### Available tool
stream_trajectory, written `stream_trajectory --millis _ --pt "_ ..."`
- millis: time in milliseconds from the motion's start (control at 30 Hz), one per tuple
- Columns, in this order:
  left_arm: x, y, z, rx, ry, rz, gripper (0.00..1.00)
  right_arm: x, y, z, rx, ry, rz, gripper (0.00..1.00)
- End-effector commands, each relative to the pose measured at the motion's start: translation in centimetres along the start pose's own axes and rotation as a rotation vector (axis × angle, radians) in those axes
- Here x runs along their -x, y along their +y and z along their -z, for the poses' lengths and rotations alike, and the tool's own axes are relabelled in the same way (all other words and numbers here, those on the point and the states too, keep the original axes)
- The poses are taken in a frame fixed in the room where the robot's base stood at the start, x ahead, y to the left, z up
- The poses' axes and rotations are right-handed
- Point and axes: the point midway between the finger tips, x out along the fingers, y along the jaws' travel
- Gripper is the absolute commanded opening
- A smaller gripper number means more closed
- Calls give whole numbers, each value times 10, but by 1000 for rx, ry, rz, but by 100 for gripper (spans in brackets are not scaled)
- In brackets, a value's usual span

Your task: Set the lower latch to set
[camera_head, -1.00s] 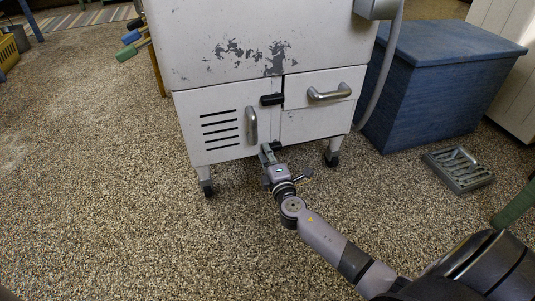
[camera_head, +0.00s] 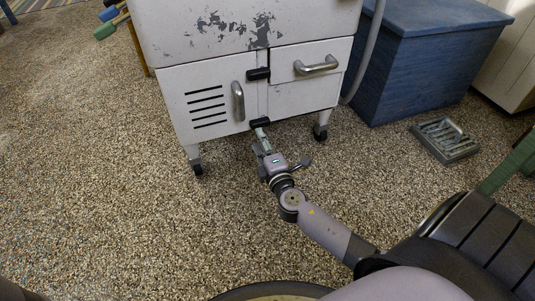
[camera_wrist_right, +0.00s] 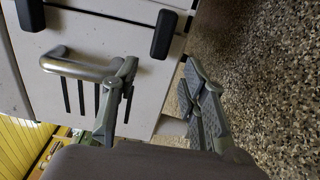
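The lower latch (camera_head: 260,123) is a black bar lying about level at the bottom edge of the white cabinet (camera_head: 213,78), at the seam between its doors. In the right wrist view, which is turned sideways, the lower latch (camera_wrist_right: 164,33) lies beyond the gap between the fingertips. My right gripper (camera_head: 261,134) is just below and in front of it. In the wrist view the right gripper (camera_wrist_right: 158,75) has its fingers apart with nothing between them. Contact with the latch cannot be told. My left gripper is out of view.
A similar upper latch (camera_head: 258,74) sits above it. A metal door handle (camera_head: 238,101) is close on the left, another handle (camera_head: 316,65) at upper right. A blue chest (camera_head: 420,65) and a grey metal tray (camera_head: 446,140) stand right. The speckled floor is clear at left.

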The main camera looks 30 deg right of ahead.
Motion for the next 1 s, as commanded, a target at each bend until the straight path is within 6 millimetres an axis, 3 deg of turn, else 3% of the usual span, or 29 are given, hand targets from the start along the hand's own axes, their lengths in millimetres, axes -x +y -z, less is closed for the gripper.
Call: stream_trajectory --millis 100,333,1000 --pt "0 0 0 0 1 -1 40 27 -1 0 -1 -1 3 40" --pt "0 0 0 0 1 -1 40 57 0 0 -1 0 1 40" --pt "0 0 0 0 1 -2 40 63 0 0 -1 0 -1 40"
